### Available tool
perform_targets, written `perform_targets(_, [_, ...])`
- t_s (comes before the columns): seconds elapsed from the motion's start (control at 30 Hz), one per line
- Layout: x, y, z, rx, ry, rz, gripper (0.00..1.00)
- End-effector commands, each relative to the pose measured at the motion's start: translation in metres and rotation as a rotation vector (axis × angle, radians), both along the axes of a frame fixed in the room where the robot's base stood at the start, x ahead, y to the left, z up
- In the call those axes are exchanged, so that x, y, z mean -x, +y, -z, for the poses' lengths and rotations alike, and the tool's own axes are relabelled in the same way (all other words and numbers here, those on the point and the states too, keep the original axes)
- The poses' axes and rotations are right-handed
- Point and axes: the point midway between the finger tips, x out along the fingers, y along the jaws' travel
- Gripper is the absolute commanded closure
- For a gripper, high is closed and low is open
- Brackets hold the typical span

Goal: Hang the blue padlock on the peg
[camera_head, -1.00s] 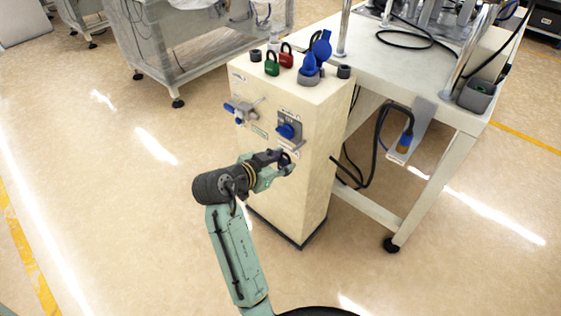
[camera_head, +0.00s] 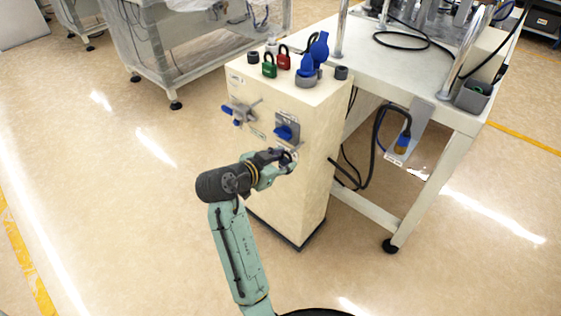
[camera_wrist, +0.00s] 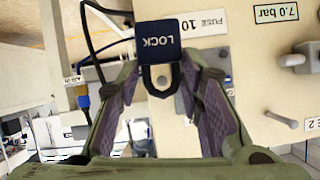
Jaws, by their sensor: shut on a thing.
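A dark blue padlock (camera_wrist: 157,38) marked LOCK is between the fingers of my gripper (camera_wrist: 160,85) in the wrist view. The fingers sit on both sides of its shackle, which points down in that picture; the body lies beyond the fingertips. In the head view my gripper (camera_head: 284,160) is at the cabinet front, just below a blue-handled switch (camera_head: 286,132), and the padlock is mostly hidden. In the wrist view a short grey peg-like pin (camera_wrist: 280,118) sticks out of the panel at the right, apart from the padlock. I cannot tell if it is the peg.
The cream cabinet (camera_head: 293,190) carries a green padlock (camera_head: 269,68), a red padlock (camera_head: 284,60) and blue parts (camera_head: 306,66) on top. A valve (camera_head: 239,112) protrudes from its front, left of the switch. A table (camera_head: 435,85) stands at right. The floor at left is clear.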

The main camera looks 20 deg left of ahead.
Motion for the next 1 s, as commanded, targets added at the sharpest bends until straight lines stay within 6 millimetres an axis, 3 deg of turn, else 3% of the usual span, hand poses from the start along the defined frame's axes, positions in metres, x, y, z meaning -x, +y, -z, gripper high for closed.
perform_targets(1.0, [-0.019, -0.007, 0.000, 0.000, -0.001, 0.001, 1.00])
